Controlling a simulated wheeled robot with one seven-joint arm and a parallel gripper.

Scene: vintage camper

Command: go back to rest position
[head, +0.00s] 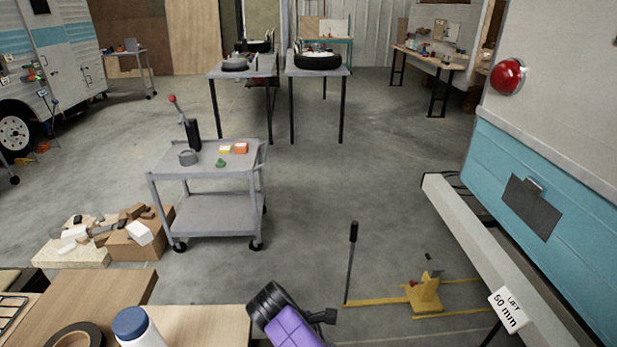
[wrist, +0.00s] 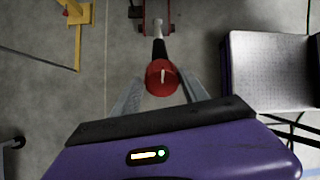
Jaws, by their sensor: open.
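My gripper (wrist: 160,92) is open in the wrist view, with one grey finger on each side of a round red knob (wrist: 162,78). The knob tops a dark handle that runs up the picture to a red metal base (wrist: 155,22) on the floor. I cannot tell whether the knob is level with the fingertips or below them, or whether they touch it. In the head view, my purple and black wrist shows at the bottom middle; the fingers are not clear there, and the red knob by my gripper is hidden.
A yellow jack (head: 425,298) with an upright black handle (head: 350,262) stands right of my wrist. The camper's pale bumper (head: 480,235) slants down the right side. A wooden worktop (head: 200,322) with a white bottle (head: 135,328) lies left.

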